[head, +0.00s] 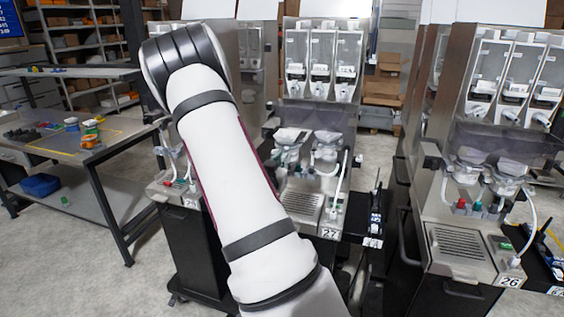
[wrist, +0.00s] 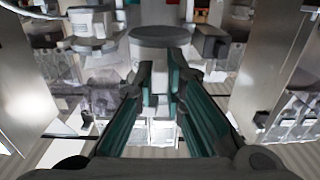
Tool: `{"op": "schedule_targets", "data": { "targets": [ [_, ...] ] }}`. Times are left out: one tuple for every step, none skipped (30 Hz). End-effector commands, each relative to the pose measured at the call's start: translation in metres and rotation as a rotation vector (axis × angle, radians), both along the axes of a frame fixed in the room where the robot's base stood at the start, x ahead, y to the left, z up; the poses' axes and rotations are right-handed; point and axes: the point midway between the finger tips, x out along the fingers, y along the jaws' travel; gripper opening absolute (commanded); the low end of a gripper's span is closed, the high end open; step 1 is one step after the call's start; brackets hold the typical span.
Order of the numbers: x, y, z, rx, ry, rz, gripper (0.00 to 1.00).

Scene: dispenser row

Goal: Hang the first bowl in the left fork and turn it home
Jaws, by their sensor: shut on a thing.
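In the wrist view my gripper (wrist: 161,78) has its two teal-lined fingers on either side of a pale narrow part below a round dark grey piece. This held thing (wrist: 160,36) looks like the bowl, but its full shape is hidden. In the wrist view another pale bowl unit (wrist: 92,22) with a hose is at the upper left, apart from the fingers. In the head view my arm hides my gripper. Pale bowls (head: 327,146) show on the machine marked 27 (head: 314,205), under its canisters. I cannot make out the left fork clearly.
Machine 26 (head: 460,245) stands to the right with its own bowls and hose. Clear canisters (head: 322,62) rise above machine 27's bowls. Steel side panels (wrist: 275,70) flank the fingers in the wrist view. A workbench (head: 70,140) with small items is at the left.

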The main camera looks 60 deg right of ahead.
Motion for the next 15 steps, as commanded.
{"op": "schedule_targets", "data": {
  "targets": [
    [0.001, -0.002, 0.000, -0.002, -0.001, -0.001, 0.00],
    [0.001, -0.003, 0.000, -0.002, -0.002, -0.001, 0.00],
    [0.001, -0.004, 0.000, -0.002, -0.002, -0.001, 0.00],
    [0.001, -0.005, 0.000, -0.002, -0.002, -0.002, 0.00],
    [0.002, -0.007, 0.000, -0.001, -0.001, -0.002, 0.00],
    [0.002, -0.008, 0.000, -0.001, -0.001, -0.002, 0.00],
    [0.002, -0.009, 0.000, -0.001, -0.001, -0.002, 0.00],
    [0.003, -0.010, 0.000, -0.001, -0.001, -0.002, 0.00],
    [0.003, -0.011, 0.000, -0.001, -0.001, -0.001, 0.00],
    [0.004, -0.012, 0.000, -0.001, -0.001, -0.001, 0.00],
    [0.004, -0.013, 0.000, -0.001, -0.001, -0.001, 0.00],
    [0.005, -0.015, 0.000, -0.001, -0.001, 0.000, 0.00],
    [0.005, -0.016, 0.000, -0.001, 0.000, 0.000, 0.00],
    [0.005, -0.017, 0.000, -0.001, 0.000, 0.000, 0.00],
    [0.005, -0.018, 0.000, -0.001, 0.000, 0.000, 0.00]
  ]
}}
